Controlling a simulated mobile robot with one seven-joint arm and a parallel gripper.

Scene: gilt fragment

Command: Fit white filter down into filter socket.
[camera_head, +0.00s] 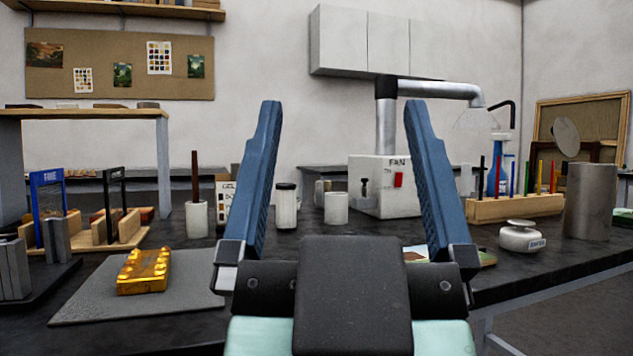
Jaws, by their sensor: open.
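My gripper (342,105) is open and empty, its two blue fingers pointing up and spread wide in the foreground. Between the fingers, a white fan box (370,173) with a red switch and a silver duct stands on the dark bench. A small plain white cylinder (336,208) stands left of the box. I cannot tell whether it is the white filter. I cannot make out the filter socket for certain. My gripper hides part of the bench and the box's right side.
A dark-lidded jar (286,206) and a white pot (197,219) stand left of centre. A gold studded block (144,271) lies on a grey mat (192,290). At right are a wooden rack (515,207), a white weight (522,237) and a grey cylinder (590,202).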

